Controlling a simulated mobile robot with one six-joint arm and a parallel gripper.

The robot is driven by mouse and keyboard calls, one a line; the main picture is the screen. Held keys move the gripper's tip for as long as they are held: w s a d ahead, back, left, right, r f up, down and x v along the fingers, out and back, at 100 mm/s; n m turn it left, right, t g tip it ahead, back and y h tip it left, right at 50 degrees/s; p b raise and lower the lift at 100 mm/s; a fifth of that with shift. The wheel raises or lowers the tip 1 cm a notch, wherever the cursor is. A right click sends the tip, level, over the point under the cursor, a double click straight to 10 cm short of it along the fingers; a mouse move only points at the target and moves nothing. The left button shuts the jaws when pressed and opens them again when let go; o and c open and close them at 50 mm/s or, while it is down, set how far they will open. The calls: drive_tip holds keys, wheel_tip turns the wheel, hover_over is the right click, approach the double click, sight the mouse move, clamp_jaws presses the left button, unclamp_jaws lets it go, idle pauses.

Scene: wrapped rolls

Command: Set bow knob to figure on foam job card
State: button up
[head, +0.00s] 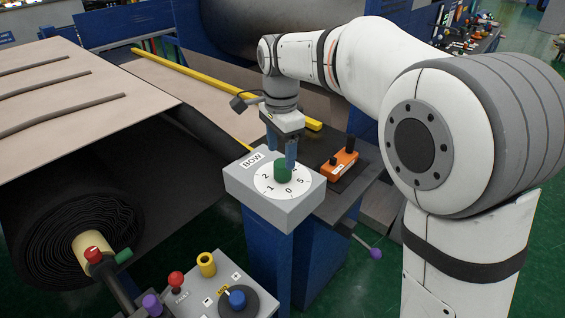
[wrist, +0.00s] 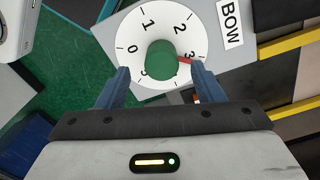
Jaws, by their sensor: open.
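The green bow knob (head: 283,171) sits on a white numbered dial (head: 264,184) on a grey box (head: 297,212) labelled BOW. In the wrist view the knob (wrist: 161,59) has a red pointer (wrist: 184,61) aimed right, close to the figure 3. My gripper (head: 283,155) is above the dial, pointing down. In the wrist view my gripper (wrist: 158,72) is open, with one finger on each side of the knob and gaps between. I cannot make out a foam job card in either view.
An orange box (head: 341,166) with black knobs lies right of the bow box. A grey panel (head: 200,292) with coloured knobs stands in front. A dark roll (head: 60,225) is at left, beside beige sheeting (head: 70,95). Green floor shows between.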

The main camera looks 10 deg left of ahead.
sight(283, 162)
drive_tip(key=shift+r, duration=1.5)
drive_tip(key=shift+w+r+n+p, duration=0.1)
drive_tip(key=shift+r+n+p, duration=0.25)
drive_tip(key=shift+p, duration=0.3)
drive_tip(key=shift+w+d+r+n+p, duration=0.1)
drive_tip(key=shift+n+p, duration=0.45)
drive_tip(key=shift+p, duration=0.05)
drive_tip(key=shift+d+n, duration=0.1)
drive_tip(key=shift+n, duration=0.2)
drive_tip(key=shift+f, duration=0.45)
wheel_tip(283, 162, down, 8)
drive_tip(key=shift+r+p, duration=0.25)
drive_tip(key=shift+p, duration=0.35)
